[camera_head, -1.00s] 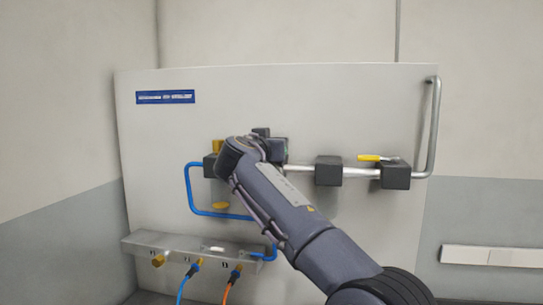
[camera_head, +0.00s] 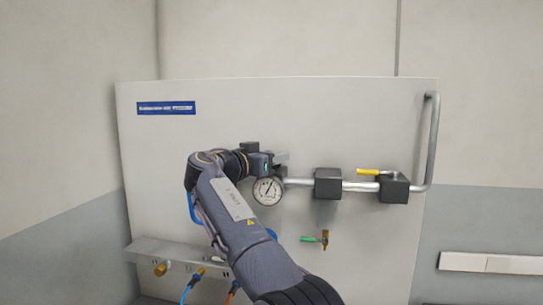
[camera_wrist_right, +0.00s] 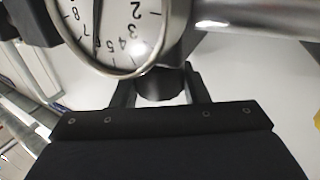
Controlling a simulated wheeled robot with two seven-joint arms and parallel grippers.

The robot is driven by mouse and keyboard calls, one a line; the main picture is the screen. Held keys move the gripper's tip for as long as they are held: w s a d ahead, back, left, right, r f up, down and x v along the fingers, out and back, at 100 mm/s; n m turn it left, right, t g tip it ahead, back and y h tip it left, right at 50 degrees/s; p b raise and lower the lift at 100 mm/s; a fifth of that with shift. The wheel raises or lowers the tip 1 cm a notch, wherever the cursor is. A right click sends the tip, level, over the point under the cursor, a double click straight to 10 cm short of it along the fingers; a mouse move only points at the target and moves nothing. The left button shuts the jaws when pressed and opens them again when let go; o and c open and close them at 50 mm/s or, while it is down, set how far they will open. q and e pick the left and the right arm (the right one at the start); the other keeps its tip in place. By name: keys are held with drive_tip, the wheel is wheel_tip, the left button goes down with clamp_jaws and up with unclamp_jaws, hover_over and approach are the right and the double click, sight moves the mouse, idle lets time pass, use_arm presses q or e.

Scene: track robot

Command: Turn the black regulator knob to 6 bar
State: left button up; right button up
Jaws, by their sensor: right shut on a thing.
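The round white pressure gauge (camera_head: 268,190) hangs on the pipe of the panel, just below my right gripper (camera_head: 270,163). In the right wrist view the gauge (camera_wrist_right: 108,28) shows upside down at the top, its dark needle lying near the 5 to 7 part of the scale; the exact reading is unclear. The black regulator knob (camera_wrist_right: 160,84) sits between the two fingers of my right gripper (camera_wrist_right: 160,95), which is shut on it. In the head view the knob is hidden by my gripper. My left gripper is not in view.
The grey panel (camera_head: 330,105) carries black blocks (camera_head: 328,183) on a silver pipe and a yellow-handled valve (camera_head: 370,172) at right. A green-and-brass fitting (camera_head: 318,238) sits below. A ledge with hose ports (camera_head: 160,270) is at lower left.

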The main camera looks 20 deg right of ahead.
drive_tip(key=shift+r, duration=0.1)
drive_tip(key=o, duration=0.7)
drive_tip(key=shift+d, duration=0.1)
drive_tip(key=b+v, duration=0.2)
drive_tip(key=v, duration=0.5)
drive_tip(key=shift+s+a+b, duration=0.2)
drive_tip(key=shift+a+b, duration=0.1)
drive_tip(key=shift+a, duration=0.05)
